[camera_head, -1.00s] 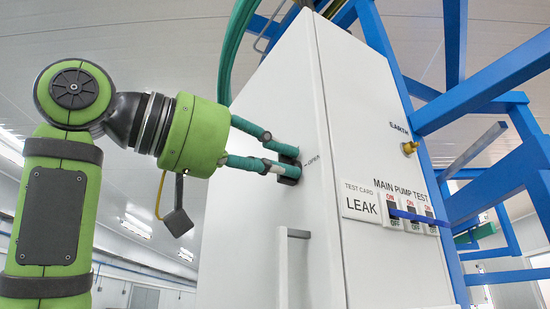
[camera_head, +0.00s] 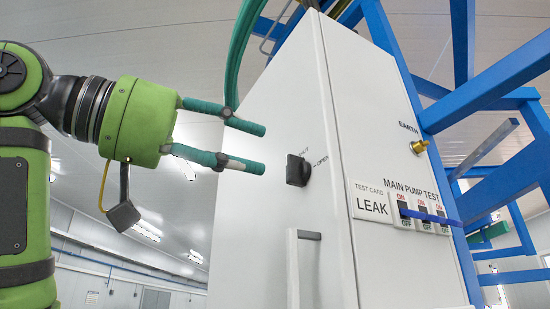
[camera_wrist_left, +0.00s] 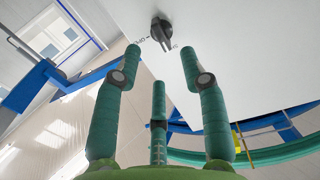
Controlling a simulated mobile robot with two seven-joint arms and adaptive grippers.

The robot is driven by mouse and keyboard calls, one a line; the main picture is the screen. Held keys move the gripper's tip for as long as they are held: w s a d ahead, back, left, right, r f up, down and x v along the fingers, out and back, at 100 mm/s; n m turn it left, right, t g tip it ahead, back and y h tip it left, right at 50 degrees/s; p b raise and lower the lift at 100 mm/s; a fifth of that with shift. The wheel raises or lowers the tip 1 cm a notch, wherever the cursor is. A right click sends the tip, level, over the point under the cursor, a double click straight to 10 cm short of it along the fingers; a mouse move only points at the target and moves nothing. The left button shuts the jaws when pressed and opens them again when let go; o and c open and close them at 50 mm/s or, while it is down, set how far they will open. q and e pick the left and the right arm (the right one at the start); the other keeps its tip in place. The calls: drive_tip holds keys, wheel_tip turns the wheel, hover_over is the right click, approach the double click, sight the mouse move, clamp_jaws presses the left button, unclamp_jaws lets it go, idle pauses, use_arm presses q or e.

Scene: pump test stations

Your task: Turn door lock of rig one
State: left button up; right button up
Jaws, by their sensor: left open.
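The door lock is a black knob (camera_head: 298,170) on the white cabinet's door, above the long handle. An OPEN label stands to its right and a partly hidden label, ending in "HUT", above it. In the left wrist view the knob (camera_wrist_left: 161,32) shows beyond and between the fingertips. I cannot tell for sure which label it points at. My left gripper (camera_head: 264,149), with green fingers, is open and empty. It is just left of the knob, with a visible gap. My right gripper is not in view.
A door handle (camera_head: 293,270) stands out below the knob. The cabinet's right side has a LEAK test card (camera_head: 371,207), a row of switches (camera_head: 424,217) and a brass earth stud (camera_head: 419,147). Blue frame beams (camera_head: 490,110) are at the right. A green hose (camera_head: 238,50) curves above the gripper.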

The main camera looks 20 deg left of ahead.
use_arm(q)
drive_tip(key=v, duration=0.5)
drive_tip(key=shift+s+a, duration=0.1)
drive_tip(key=shift+s, duration=0.05)
idle(0.4)
